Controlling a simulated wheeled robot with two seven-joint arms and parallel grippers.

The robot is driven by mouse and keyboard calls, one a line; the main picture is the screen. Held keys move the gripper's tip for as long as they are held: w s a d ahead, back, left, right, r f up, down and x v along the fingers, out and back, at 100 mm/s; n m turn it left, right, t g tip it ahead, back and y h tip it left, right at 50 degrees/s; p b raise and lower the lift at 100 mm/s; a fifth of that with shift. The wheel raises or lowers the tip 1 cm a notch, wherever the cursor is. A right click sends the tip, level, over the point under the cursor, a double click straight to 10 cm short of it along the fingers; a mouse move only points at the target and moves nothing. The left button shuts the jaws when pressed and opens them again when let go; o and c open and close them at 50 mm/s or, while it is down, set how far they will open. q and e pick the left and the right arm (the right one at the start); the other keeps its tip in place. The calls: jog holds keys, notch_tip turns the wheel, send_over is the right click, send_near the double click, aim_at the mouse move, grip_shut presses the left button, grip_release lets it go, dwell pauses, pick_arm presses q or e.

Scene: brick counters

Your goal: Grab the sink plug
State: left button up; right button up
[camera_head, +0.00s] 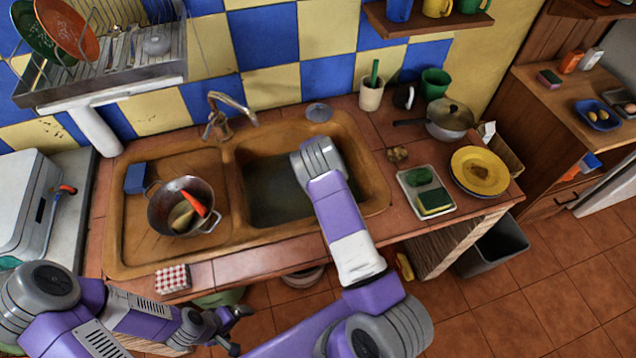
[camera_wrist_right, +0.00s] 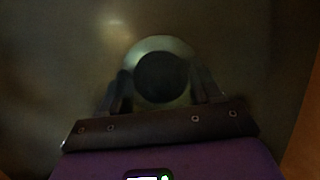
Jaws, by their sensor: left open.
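In the right wrist view a dark round disc (camera_wrist_right: 160,77) sits inside a pale ring at the bottom of the sink; it looks like the sink plug in the drain. My right gripper (camera_wrist_right: 163,86) has its two dark fingers apart, one on each side of the disc. The gap between fingers and disc is too dark to judge. In the head view my right arm reaches down into the sink basin (camera_head: 272,200) and its gripper is hidden. My left gripper (camera_head: 238,329) is open and empty, in front of the counter, low in the picture.
A metal colander (camera_head: 160,214) with vegetables stands on the sink's left side. The faucet (camera_head: 218,125) is behind the basin. A grey disc (camera_head: 319,112) lies on the back rim. A tray with sponges (camera_head: 413,201) and yellow plates (camera_head: 479,172) are to the right.

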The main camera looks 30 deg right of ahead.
jog(key=c, duration=0.5)
